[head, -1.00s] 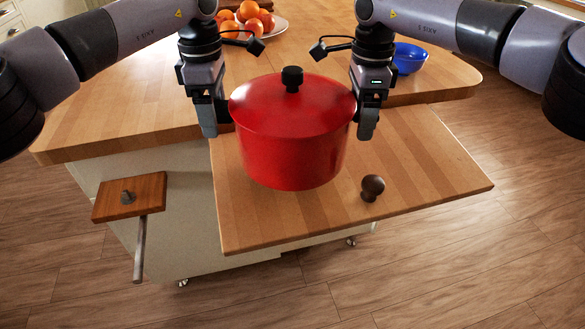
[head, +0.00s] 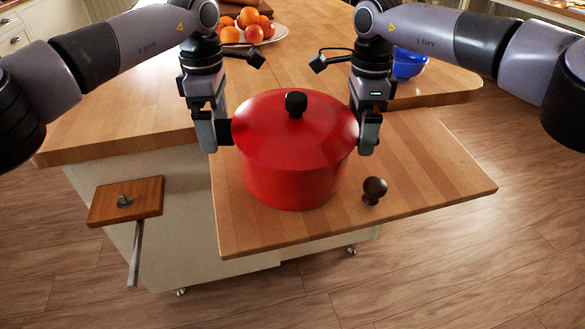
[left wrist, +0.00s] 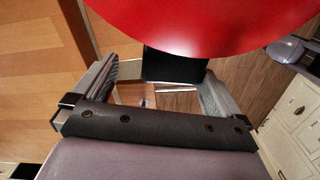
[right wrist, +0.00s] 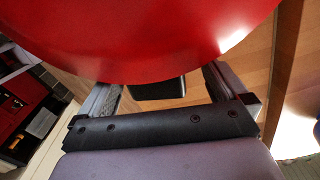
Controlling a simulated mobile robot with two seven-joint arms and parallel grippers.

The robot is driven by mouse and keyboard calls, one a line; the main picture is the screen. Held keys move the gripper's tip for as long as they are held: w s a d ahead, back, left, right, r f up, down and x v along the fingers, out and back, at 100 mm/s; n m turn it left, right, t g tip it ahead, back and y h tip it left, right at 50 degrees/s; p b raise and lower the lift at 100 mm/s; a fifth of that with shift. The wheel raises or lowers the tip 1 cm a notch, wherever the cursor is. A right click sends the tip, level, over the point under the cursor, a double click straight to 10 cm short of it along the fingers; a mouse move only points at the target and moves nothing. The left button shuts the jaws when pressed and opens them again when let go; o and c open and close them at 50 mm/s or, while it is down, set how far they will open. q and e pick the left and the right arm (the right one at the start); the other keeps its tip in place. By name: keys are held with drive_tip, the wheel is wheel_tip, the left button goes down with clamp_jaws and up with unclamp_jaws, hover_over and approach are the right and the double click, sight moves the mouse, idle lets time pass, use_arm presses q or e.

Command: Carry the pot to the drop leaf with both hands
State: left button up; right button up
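The red pot (head: 293,180) with its lid and black knob (head: 296,104) is upright over the drop leaf (head: 430,170) and appears to rest on it. My left gripper (head: 210,140) is at the pot's left side. In the left wrist view its fingers (left wrist: 160,85) are spread, with the black left handle (left wrist: 175,67) between them and a gap on one side. My right gripper (head: 369,138) is at the pot's right side. In the right wrist view its fingers (right wrist: 162,90) are spread around the right handle (right wrist: 157,89), with gaps beside it. The pot's underside is hidden.
A dark round knob-shaped object (head: 374,190) stands on the leaf just right of the pot. Behind are a blue bowl (head: 408,64) and a plate of oranges (head: 252,30) on the island top (head: 120,110). A small wooden board (head: 125,202) juts out at left. The leaf's right part is clear.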

use_arm(q)
wheel_tip(320, 180, up, 12)
use_arm(e)
wheel_tip(320, 180, up, 12)
idle(0.9)
use_arm(q)
drive_tip(key=shift+s, duration=0.1)
idle(0.4)
